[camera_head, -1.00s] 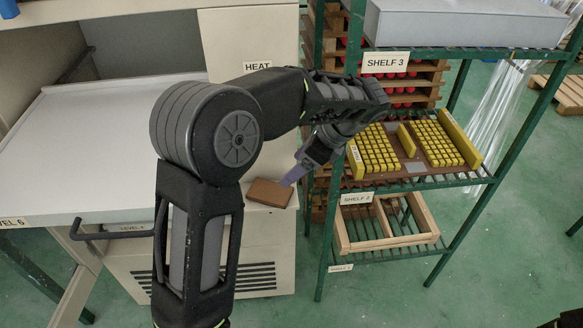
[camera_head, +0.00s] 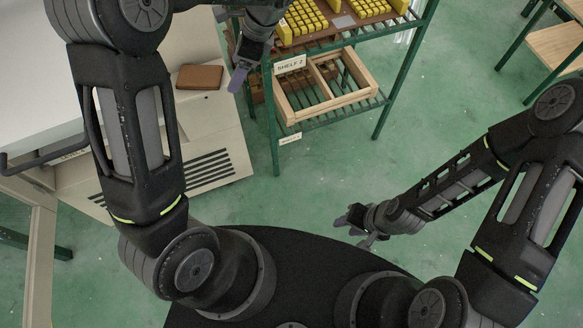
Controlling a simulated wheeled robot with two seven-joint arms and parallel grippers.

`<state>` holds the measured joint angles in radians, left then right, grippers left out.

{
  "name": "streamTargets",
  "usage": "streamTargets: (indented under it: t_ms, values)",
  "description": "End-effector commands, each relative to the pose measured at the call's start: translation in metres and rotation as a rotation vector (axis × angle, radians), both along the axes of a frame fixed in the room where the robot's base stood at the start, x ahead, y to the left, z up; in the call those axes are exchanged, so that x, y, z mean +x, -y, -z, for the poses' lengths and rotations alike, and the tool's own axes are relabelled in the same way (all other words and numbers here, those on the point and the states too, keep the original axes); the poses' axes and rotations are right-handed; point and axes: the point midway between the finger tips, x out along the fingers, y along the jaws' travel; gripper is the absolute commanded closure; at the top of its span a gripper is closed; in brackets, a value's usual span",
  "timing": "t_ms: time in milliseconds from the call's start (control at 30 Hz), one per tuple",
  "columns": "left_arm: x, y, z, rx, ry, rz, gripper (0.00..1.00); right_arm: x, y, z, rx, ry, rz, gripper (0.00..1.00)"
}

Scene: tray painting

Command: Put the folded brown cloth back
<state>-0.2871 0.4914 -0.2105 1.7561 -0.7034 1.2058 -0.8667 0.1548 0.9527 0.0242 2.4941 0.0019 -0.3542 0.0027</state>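The folded brown cloth (camera_head: 200,77) lies flat on the light ledge of the cream cabinet at upper left, beside the shelf rack. My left gripper (camera_head: 238,80) points down just right of the cloth, apart from it in the picture and near the rack's front post. Its grey-purple fingers are seen edge-on, so the gap between them cannot be judged, and no cloth shows in it. My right gripper (camera_head: 357,231) is open and empty over the green floor at lower middle right.
The green shelf rack (camera_head: 275,130) holds yellow blocks (camera_head: 304,22) on its upper visible shelf and a wooden divided frame (camera_head: 283,100) below. A handle (camera_head: 45,160) juts from the cabinet's left. Floor between rack and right arm is clear.

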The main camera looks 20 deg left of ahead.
Motion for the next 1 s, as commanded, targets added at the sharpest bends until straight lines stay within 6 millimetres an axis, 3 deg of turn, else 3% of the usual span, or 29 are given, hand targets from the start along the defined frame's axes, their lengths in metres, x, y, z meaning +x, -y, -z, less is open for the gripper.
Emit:
streamTargets:
  t_ms: [33,133,200,300,400,500,633,1000]
  values:
    - [-0.01,0.014,0.036,-0.06,-0.004,-0.036,0.26,0.0,0.0,0.0,0.0,0.0,0.0,0.64]
    - [-0.038,0.057,0.111,-0.223,0.014,-0.178,0.26,0.0,0.0,0.0,0.0,0.0,0.0,0.64]
    - [-0.07,0.095,0.165,-0.353,0.025,-0.347,0.26,0.0,0.0,0.0,0.0,0.0,0.0,0.64]
    - [-0.119,0.144,0.221,-0.504,0.042,-0.662,0.26,0.0,0.0,0.0,0.0,0.0,0.0,0.64]
    - [-0.162,0.178,0.253,-0.583,0.067,-0.994,0.26,0.0,0.0,0.0,0.0,0.0,0.0,0.64]
    - [-0.194,0.193,0.268,-0.603,0.099,-1.267,0.26,0.0,0.0,0.0,0.0,0.0,0.0,0.64]
    - [-0.215,0.198,0.274,-0.594,0.139,-1.475,0.26,0.0,0.0,0.0,0.0,0.0,0.0,0.64]
    - [-0.219,0.198,0.275,-0.593,0.16,-1.533,0.26,0.0,0.0,0.0,0.0,0.0,0.0,0.64]
